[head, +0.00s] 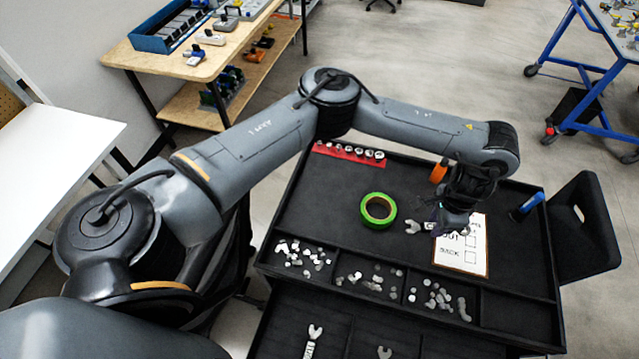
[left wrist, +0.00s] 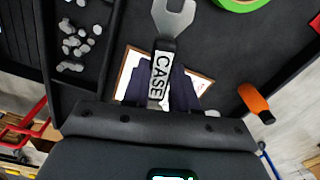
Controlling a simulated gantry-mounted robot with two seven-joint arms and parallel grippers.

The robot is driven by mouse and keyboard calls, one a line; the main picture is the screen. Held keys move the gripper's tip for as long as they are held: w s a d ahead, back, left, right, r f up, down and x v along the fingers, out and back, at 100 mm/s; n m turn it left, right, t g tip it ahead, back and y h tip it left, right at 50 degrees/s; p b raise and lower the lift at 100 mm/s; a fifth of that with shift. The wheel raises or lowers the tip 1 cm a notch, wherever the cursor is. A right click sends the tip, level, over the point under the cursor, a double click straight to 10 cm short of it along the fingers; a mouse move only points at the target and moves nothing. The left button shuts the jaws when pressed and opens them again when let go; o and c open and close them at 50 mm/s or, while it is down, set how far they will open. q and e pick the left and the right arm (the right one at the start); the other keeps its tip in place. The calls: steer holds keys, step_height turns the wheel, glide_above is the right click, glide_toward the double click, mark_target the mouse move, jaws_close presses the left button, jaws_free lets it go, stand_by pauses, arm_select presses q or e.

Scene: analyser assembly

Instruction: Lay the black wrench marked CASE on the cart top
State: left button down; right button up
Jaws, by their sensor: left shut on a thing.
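The black wrench marked CASE (left wrist: 160,68) is in my left gripper, its grey open end pointing away from the gripper. In the head view the wrench's open end (head: 412,227) shows over the black cart top (head: 330,207), just right of the green tape roll. My left gripper (head: 450,225) is shut on the wrench handle; its dark fingers (left wrist: 158,92) lie on both sides of the label. I cannot tell whether the wrench touches the surface. My right gripper is not in view.
A checklist board (head: 462,257) lies partly under the gripper. A green tape roll (head: 378,210), a red socket rail (head: 348,153), an orange object (head: 438,172) and a blue-handled tool (head: 527,206) are around the cart top. Front compartments hold small metal parts (head: 303,256). Another wrench (head: 312,342) lies in the drawer.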

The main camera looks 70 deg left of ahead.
arm_select(q)
steer(key=a+r+m+p, duration=0.2)
steer(key=m+p, duration=0.1)
steer(key=m, duration=0.2)
steer(key=m+p, duration=0.7)
steer(key=p, duration=0.1)
glide_above(328, 197)
step_height(328, 197, down, 8)
steer(key=shift+r, duration=0.1)
steer(key=shift+s+f, duration=0.1)
steer(key=shift+f, duration=2)
steer(key=shift+a, duration=0.1)
steer(key=shift+f, duration=0.1)
steer(key=c, duration=0.9)
jaws_free()
